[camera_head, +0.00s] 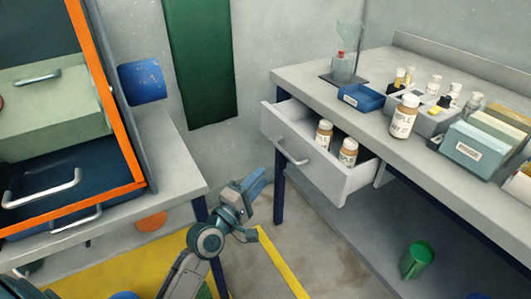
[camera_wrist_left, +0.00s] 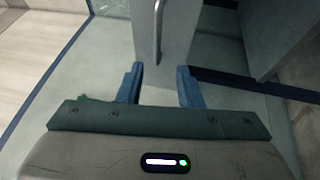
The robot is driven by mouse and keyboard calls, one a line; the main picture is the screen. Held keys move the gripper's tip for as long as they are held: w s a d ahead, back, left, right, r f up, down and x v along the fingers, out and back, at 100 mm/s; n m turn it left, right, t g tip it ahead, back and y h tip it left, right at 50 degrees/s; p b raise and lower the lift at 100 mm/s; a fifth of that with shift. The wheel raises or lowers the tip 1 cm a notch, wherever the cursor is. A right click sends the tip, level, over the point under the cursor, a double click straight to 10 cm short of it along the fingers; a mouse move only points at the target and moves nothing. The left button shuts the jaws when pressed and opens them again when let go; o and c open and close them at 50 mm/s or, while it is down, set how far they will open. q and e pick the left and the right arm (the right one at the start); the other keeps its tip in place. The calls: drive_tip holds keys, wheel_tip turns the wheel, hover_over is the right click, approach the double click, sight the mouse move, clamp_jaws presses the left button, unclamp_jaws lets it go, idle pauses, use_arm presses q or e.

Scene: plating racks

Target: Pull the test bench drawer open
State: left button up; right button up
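The test bench drawer (camera_head: 325,180) stands pulled out from under the bench top in the head view. Two brown bottles with white caps, one of them the front bottle (camera_head: 348,152), stand inside it. Its bar handle (camera_head: 292,153) is on the grey front. My left gripper (camera_head: 257,184) is to the left of and below the handle, apart from it. In the left wrist view my left gripper (camera_wrist_left: 159,84) is open and nothing is between its fingers. The handle (camera_wrist_left: 158,32) and drawer front (camera_wrist_left: 181,40) lie beyond the fingertips. My right gripper is not in view.
The bench top (camera_head: 375,75) holds a blue tray (camera_head: 361,97), a grey tray of bottles and a file box (camera_head: 484,148). At left, an orange-framed cabinet (camera_head: 108,105) stands on another table (camera_head: 168,165). Floor between them is clear.

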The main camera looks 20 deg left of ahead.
use_arm(q)
drive_tip(key=x, duration=1)
drive_tip(key=shift+w+r+n, duration=0.2)
drive_tip(key=shift+w+n, duration=0.05)
drive_tip(key=shift+n, duration=0.05)
drive_tip(key=shift+c, duration=0.4)
clamp_jaws()
